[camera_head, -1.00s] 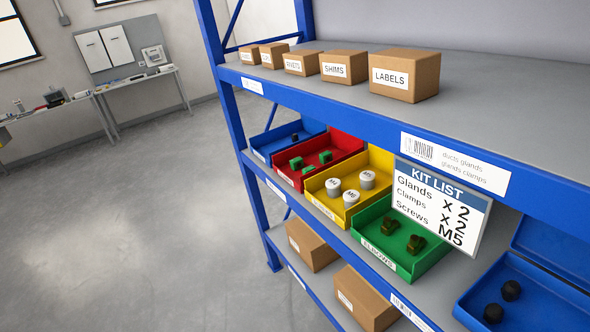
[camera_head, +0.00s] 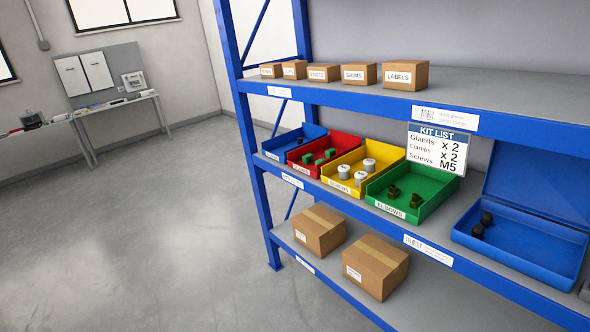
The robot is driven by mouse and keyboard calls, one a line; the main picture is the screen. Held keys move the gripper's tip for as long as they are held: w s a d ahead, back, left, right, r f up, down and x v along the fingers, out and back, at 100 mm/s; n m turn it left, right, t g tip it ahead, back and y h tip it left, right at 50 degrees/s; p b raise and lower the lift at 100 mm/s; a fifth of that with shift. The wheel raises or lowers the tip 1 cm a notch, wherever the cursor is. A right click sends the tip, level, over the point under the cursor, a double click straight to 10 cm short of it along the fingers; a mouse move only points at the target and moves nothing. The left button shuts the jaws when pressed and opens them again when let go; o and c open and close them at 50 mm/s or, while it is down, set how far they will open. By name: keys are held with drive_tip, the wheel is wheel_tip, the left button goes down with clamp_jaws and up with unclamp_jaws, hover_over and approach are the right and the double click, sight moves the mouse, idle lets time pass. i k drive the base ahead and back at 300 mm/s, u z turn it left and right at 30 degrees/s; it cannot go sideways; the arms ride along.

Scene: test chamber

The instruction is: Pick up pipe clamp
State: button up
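No thing in view can be named for certain as the pipe clamp. Small green parts (camera_head: 319,162) lie in the red bin (camera_head: 340,142) on the middle shelf; the label on this bin is too small to read surely. Dark brownish parts (camera_head: 415,201) lie in the green bin (camera_head: 432,206), which is labelled ELBOWS. The kit list sign (camera_head: 436,149) reads Glands x 2, Clamps x 2, Screws M5. My gripper does not show in the view.
A yellow bin (camera_head: 372,151) holds white-topped round containers. A small blue bin (camera_head: 281,143) stands at the left; an open blue case (camera_head: 535,252) with black pieces at the right. Cardboard boxes (camera_head: 375,268) fill part of the lower shelf. Blue uprights (camera_head: 260,190) bound the rack; floor at left is clear.

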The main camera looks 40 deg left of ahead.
sight(307, 159)
drive_tip(key=u, duration=0.35)
drive_tip(key=i, duration=0.65)
drive_tip(key=u, duration=1)
drive_tip(key=i, duration=2.45)
drive_tip(key=z, duration=0.25)
